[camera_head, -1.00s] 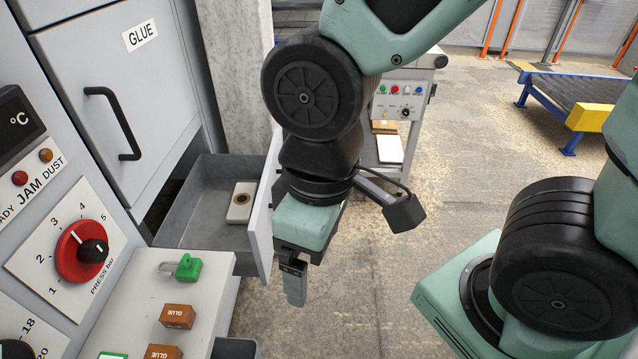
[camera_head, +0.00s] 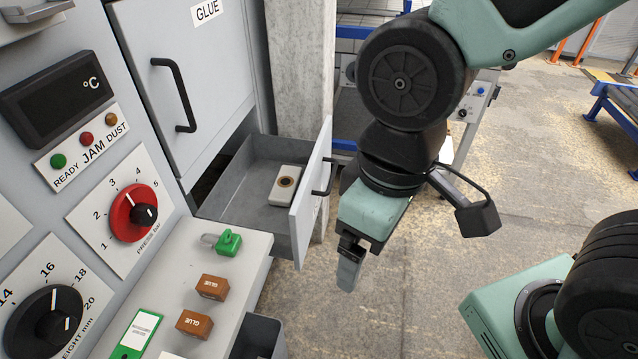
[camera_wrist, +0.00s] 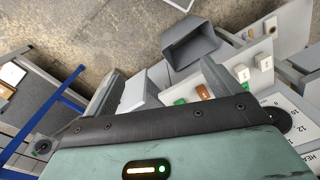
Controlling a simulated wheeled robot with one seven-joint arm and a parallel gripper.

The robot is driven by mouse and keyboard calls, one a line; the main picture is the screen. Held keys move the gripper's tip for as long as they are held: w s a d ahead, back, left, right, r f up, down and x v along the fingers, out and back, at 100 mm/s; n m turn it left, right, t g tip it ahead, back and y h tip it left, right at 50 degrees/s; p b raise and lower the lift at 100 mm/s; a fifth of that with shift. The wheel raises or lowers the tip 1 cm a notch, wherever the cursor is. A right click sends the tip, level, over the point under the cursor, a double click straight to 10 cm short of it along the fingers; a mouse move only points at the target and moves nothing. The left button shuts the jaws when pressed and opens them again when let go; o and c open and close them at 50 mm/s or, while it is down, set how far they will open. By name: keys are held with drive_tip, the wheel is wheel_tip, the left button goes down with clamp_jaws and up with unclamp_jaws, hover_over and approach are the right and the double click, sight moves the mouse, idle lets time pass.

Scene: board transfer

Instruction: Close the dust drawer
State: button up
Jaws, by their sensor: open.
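The dust drawer (camera_head: 238,212) stands open below the GLUE door, a grey box with a pale front panel (camera_head: 307,205). A black bar handle (camera_head: 324,178) is on the panel's outer face. A pale block with a dark ring (camera_head: 286,184) lies inside the drawer. My gripper (camera_head: 349,272) points down to the right of the drawer front, apart from it in the picture. It is open and empty; both fingers show spread in the wrist view (camera_wrist: 158,85). A pale panel between them there may be the drawer front; I cannot tell.
A shelf (camera_head: 165,300) in front of the drawer holds a green padlock (camera_head: 229,241) and brown GLUE blocks (camera_head: 212,287). A dark grey bin (camera_head: 262,338) is below it. A concrete pillar (camera_head: 301,70) stands behind the drawer.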

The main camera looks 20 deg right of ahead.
drive_tip(key=shift+f, duration=0.15)
drive_tip(key=c, duration=0.5)
drive_tip(key=f+m+g+b, duration=0.1)
drive_tip(key=w+f+m+g, duration=0.1)
drive_tip(key=f, duration=0.1)
drive_tip(key=f+m+b, duration=0.1)
drive_tip(key=f, duration=0.1)
drive_tip(key=shift+w+d+f+g+y+b, duration=0.25)
drive_tip(key=shift+w+d+g+y+b, duration=0.1)
drive_tip(key=shift+w+g+y, duration=0.05)
clamp_jaws()
drive_tip(key=m+t+y+b, duration=1.15)
drive_tip(key=m+y, duration=0.25)
drive_tip(key=m, duration=1.5)
approach(309, 214)
drive_tip(key=x, duration=0.6)
drive_tip(key=shift+w+a+f, duration=0.1)
drive_tip(key=shift+w+a, duration=0.15)
drive_tip(key=shift+a, duration=0.1)
